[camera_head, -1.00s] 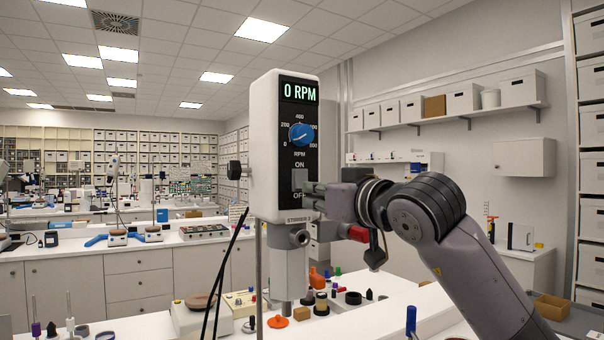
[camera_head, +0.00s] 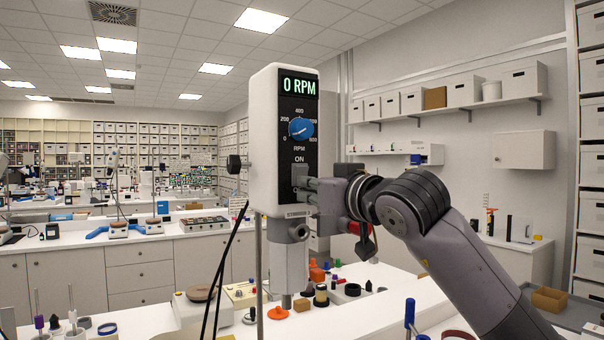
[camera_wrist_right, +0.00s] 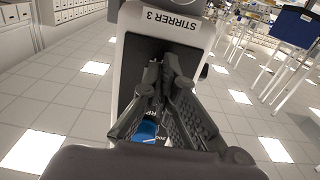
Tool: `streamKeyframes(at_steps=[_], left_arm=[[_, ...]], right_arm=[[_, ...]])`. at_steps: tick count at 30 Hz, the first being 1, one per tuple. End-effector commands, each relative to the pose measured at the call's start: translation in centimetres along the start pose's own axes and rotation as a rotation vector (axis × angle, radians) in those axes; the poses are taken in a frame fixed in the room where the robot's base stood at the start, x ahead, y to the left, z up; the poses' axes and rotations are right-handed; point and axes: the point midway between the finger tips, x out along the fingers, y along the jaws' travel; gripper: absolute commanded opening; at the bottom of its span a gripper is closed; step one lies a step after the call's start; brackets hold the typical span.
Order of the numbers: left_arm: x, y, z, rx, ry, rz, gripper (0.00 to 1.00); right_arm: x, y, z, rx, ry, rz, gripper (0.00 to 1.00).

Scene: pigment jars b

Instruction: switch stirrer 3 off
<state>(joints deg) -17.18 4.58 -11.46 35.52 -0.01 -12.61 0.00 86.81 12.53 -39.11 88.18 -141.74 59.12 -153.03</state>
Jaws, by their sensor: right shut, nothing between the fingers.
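Stirrer 3 (camera_head: 264,150) is a white upright unit with a black front panel, and its display (camera_head: 299,87) reads 0 RPM. A blue speed knob (camera_head: 301,130) sits below the display. The grey rocker switch (camera_head: 300,172) is under the word ON; its lower part and the OFF mark are hidden by my right gripper (camera_head: 304,186). That gripper is shut and empty, its fingertips at the switch; I cannot tell if they touch. In the right wrist view the fingers (camera_wrist_right: 166,68) reach over the panel, near the STIRRER 3 label (camera_wrist_right: 170,20). My left gripper is not in view.
Below the stirrer, the white bench carries an orange piece (camera_head: 278,313), a small brown box (camera_head: 301,305) and several dark and coloured jars or stoppers. A thin metal rod (camera_head: 259,270) stands beside the stirrer. A wall shelf (camera_head: 460,107) holds white boxes behind my right arm.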

Motion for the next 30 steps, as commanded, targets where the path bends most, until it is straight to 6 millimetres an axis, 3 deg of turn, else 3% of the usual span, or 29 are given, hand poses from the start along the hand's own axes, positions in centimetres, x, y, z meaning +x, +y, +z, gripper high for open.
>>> streamKeyframes(at_steps=[5,15,23,30], left_arm=[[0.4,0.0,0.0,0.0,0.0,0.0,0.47],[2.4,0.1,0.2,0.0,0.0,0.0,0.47],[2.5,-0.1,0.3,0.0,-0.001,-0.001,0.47],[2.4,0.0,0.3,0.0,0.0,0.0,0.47]], right_arm=[[-0.4,0.0,0.1,0.0,0.001,0.0,0.0],[-3.5,0.0,0.2,-0.003,0.002,0.001,0.0],[-5.0,0.1,-0.1,-0.002,0.001,0.001,0.0],[-9.6,0.2,-0.1,-0.004,0.004,0.003,0.0]])
